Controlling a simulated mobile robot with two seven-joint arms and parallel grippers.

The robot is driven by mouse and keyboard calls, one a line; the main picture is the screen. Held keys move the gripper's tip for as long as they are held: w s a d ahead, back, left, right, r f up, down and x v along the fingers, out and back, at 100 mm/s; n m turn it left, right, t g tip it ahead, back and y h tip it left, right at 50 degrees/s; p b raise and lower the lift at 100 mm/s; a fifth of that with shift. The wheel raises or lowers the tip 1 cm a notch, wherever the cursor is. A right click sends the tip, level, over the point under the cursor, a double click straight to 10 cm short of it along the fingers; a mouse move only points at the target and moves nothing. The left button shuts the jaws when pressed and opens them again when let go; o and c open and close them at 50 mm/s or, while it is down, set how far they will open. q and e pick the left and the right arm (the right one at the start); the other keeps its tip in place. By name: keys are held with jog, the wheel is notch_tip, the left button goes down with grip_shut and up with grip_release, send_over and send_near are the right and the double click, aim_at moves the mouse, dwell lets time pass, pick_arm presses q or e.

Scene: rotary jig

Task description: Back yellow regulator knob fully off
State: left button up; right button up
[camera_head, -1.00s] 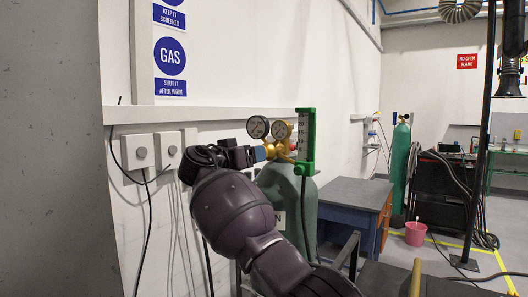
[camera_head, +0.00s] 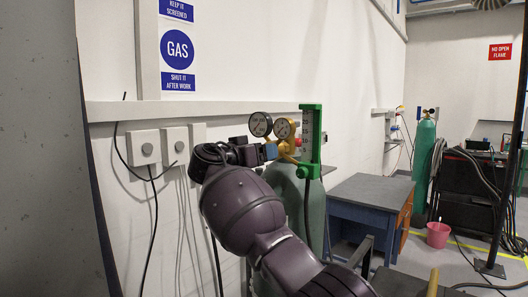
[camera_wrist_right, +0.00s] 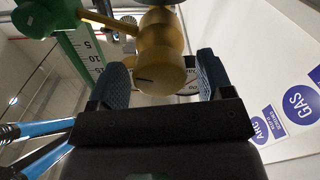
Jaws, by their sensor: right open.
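The yellow regulator knob (camera_wrist_right: 160,72) shows in the right wrist view as a brass-yellow cylinder with a dark line on its face. My right gripper (camera_wrist_right: 163,80) is open, with one blue pad on each side of the knob. A gap shows beside the right pad; contact at the left pad I cannot tell. In the head view my right gripper (camera_head: 270,151) is at the left side of the brass regulator (camera_head: 290,148), which carries two round gauges (camera_head: 261,124) and a green flowmeter (camera_head: 310,140). The knob is mostly hidden there. My left gripper is not in view.
The green gas cylinder (camera_head: 316,215) stands below the regulator, close to the white wall with grey socket boxes (camera_head: 144,148) and hanging cables. A blue desk (camera_head: 366,205) stands to the right behind. A pink bucket (camera_head: 438,234) is on the floor.

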jog(key=c, duration=0.9)
jog(key=n, duration=0.4)
jog(key=shift+n, duration=0.3)
jog(key=n, duration=0.5)
jog(key=shift+a+n, duration=0.15)
jog(key=shift+n, duration=0.15)
jog(key=n, duration=0.5)
jog(key=shift+f, duration=0.1)
jog(key=n, duration=0.5)
jog(key=shift+n, duration=0.3)
